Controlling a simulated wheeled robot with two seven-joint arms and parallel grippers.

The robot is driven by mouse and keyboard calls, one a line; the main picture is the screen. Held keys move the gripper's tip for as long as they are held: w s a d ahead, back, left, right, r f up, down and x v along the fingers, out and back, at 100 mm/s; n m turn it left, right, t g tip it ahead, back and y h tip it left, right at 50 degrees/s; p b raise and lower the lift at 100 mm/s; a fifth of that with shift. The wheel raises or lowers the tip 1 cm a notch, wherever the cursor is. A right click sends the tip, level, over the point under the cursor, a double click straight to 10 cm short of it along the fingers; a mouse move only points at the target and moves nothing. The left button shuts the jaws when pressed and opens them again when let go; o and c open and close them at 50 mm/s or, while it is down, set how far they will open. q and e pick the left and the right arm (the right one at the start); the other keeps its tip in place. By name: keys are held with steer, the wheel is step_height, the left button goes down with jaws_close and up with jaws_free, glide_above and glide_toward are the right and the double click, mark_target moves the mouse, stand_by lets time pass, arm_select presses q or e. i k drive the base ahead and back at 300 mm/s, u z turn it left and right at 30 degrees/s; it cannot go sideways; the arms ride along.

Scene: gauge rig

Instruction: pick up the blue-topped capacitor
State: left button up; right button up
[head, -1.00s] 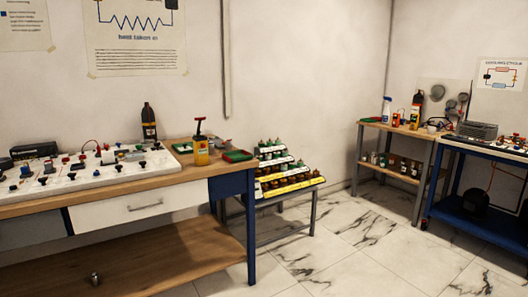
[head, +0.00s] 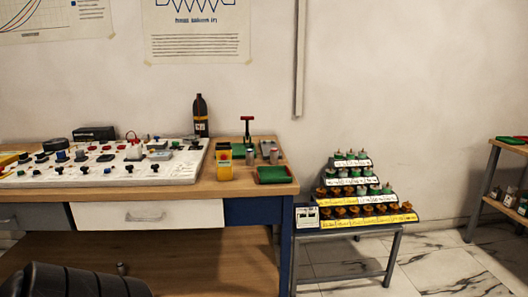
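I cannot single out a blue-topped capacitor for certain. Small blue parts show on the white board (head: 180,172) on the wooden bench, among them a blue-topped piece (head: 62,156) and another blue piece (head: 80,155); they are too small to identify. A stepped rack (head: 405,216) to the right of the bench holds rows of green-topped and orange-brown parts, with no clear blue top. Two small grey cylinders (head: 274,156) stand at the bench's right end. Neither of my grippers can be made out in the head view.
The bench (head: 205,188) also carries a black bottle (head: 201,117), a yellow meter (head: 224,161) and a green tray (head: 272,175). A grey stand (head: 360,231) bears the rack. A dark ribbed shape fills the lower left. Marble floor (head: 435,262) lies clear at the right.

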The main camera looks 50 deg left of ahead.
mark_target(250, 161)
steer(key=u, duration=0.65)
steer(key=i, duration=1.25)
steer(key=u, duration=1.15)
